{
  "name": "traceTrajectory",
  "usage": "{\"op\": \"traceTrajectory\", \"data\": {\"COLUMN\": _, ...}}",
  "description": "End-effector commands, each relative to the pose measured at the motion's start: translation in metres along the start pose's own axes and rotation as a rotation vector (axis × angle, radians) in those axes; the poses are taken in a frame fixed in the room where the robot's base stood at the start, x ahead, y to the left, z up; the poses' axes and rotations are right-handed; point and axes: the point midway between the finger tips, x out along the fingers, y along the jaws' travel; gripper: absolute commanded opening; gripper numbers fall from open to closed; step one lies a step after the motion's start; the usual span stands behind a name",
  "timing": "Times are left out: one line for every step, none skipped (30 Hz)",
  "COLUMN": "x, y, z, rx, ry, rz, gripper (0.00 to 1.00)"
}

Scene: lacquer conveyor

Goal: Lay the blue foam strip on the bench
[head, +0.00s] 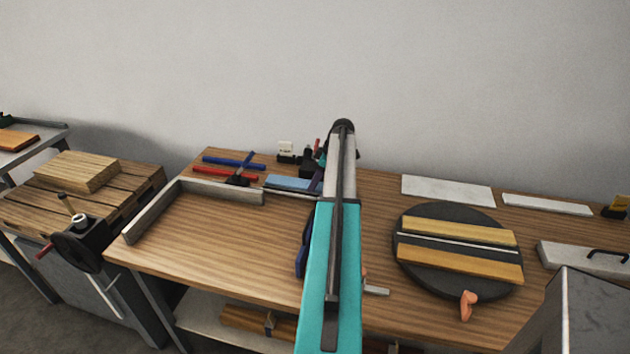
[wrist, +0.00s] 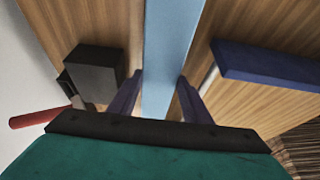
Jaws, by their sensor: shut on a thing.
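The light blue foam strip (head: 288,182) shows in the head view towards the back of the wooden bench (head: 215,225), just left of my arm. In the wrist view the strip (wrist: 170,50) runs up the middle, between my two dark purple fingers. My gripper (wrist: 158,88) is shut on the strip. In the head view my gripper (head: 317,182) is partly hidden by my arm, and so is the strip's right end. I cannot tell whether the strip touches the bench or hangs a little above it.
A grey L-shaped fence (head: 190,190) borders the bare left bench area. Blue (head: 233,161) and red (head: 225,174) clamps lie behind it. A dark blue piece (wrist: 270,65) lies right of the strip, a black block (wrist: 92,75) left. A round black turntable (head: 410,272) stands right.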

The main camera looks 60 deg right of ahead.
Motion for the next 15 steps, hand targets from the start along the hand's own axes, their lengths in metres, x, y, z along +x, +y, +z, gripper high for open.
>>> {"op": "traceTrajectory", "data": {"x": 0.0016, "y": 0.0, "z": 0.0007, "rx": 0.0, "ry": 0.0, "rz": 0.0, "gripper": 0.2}}
{"op": "traceTrajectory", "data": {"x": 0.0024, "y": 0.0, "z": 0.0011, "rx": 0.0, "ry": 0.0, "rz": 0.0, "gripper": 0.2}}
{"op": "traceTrajectory", "data": {"x": 0.003, "y": 0.0001, "z": 0.0013, "rx": 0.0, "ry": 0.0, "rz": 0.0, "gripper": 0.2}}
{"op": "traceTrajectory", "data": {"x": 0.0031, "y": 0.0001, "z": 0.0014, "rx": 0.0, "ry": 0.0, "rz": 0.001, "gripper": 0.2}}
{"op": "traceTrajectory", "data": {"x": 0.0031, "y": 0.0002, "z": 0.0014, "rx": 0.0, "ry": 0.0, "rz": 0.001, "gripper": 0.2}}
{"op": "traceTrajectory", "data": {"x": 0.003, "y": 0.0002, "z": 0.0015, "rx": 0.0, "ry": 0.0, "rz": 0.001, "gripper": 0.2}}
{"op": "traceTrajectory", "data": {"x": 0.003, "y": 0.0002, "z": 0.0014, "rx": 0.0, "ry": 0.0, "rz": 0.001, "gripper": 0.2}}
{"op": "traceTrajectory", "data": {"x": 0.003, "y": 0.0002, "z": 0.0014, "rx": 0.0, "ry": 0.0, "rz": 0.001, "gripper": 0.2}}
{"op": "traceTrajectory", "data": {"x": 0.0029, "y": 0.0002, "z": 0.0015, "rx": 0.0, "ry": 0.0, "rz": 0.001, "gripper": 0.2}}
{"op": "traceTrajectory", "data": {"x": 0.0031, "y": 0.0002, "z": 0.0016, "rx": 0.0, "ry": 0.0, "rz": 0.001, "gripper": 0.2}}
{"op": "traceTrajectory", "data": {"x": 0.0035, "y": 0.0002, "z": 0.0018, "rx": 0.0, "ry": 0.0, "rz": 0.001, "gripper": 0.2}}
{"op": "traceTrajectory", "data": {"x": 0.0045, "y": 0.0001, "z": 0.0022, "rx": 0.0, "ry": 0.0, "rz": 0.001, "gripper": 0.2}}
{"op": "traceTrajectory", "data": {"x": 0.0052, "y": 0.0001, "z": 0.0025, "rx": 0.0, "ry": 0.0, "rz": 0.001, "gripper": 0.2}}
{"op": "traceTrajectory", "data": {"x": 0.0057, "y": 0.0001, "z": 0.0027, "rx": 0.0, "ry": 0.0, "rz": 0.001, "gripper": 0.2}}
{"op": "traceTrajectory", "data": {"x": 0.0054, "y": 0.0002, "z": 0.0026, "rx": 0.0, "ry": 0.0, "rz": 0.001, "gripper": 0.48}}
